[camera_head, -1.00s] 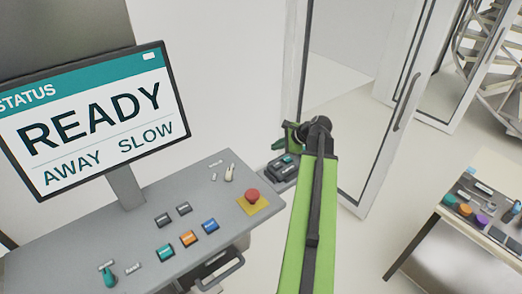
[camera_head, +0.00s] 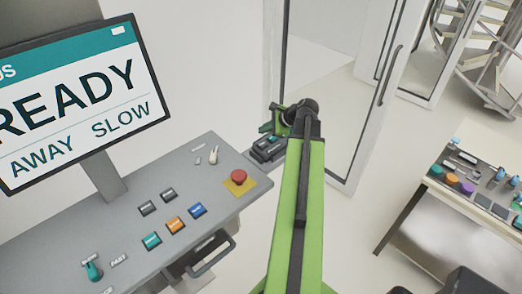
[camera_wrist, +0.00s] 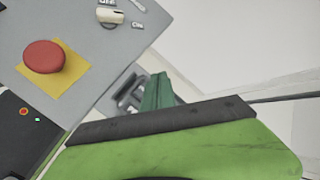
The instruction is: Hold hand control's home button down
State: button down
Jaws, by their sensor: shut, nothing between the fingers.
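The hand control is a small dark box (camera_head: 267,149) on a grey bracket beyond the console's right end. A teal button shows on its top, but its labels are too small to read. My gripper (camera_head: 268,128) is shut and empty, close to the hand control and just above it in the picture. In the wrist view, the green fingers (camera_wrist: 158,92) point toward the dark hand control (camera_wrist: 127,92) and hide part of it. I cannot tell whether the fingertips touch it.
The grey console (camera_head: 120,215) carries a red emergency stop (camera_head: 238,177) and several coloured buttons. A screen (camera_head: 75,95) above it reads READY, AWAY, SLOW. A glass door (camera_head: 375,100) stands behind my arm. A control table (camera_head: 470,180) is at right, with open floor between.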

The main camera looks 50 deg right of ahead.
aim_at(264, 144)
jog(key=shift+f+b, duration=1.4)
jog(key=shift+f, duration=0.6)
dwell(0.3)
jog(key=shift+f+b, duration=0.35)
jog(key=shift+f+b, duration=0.55)
dwell(0.5)
jog(key=shift+r, duration=0.2)
dwell(1.4)
jog(key=shift+r+p, duration=0.8)
jog(key=shift+p, duration=0.2)
notch_tip(264, 144, up, 5)
jog(key=p, duration=0.5)
jog(key=shift+r, duration=0.1)
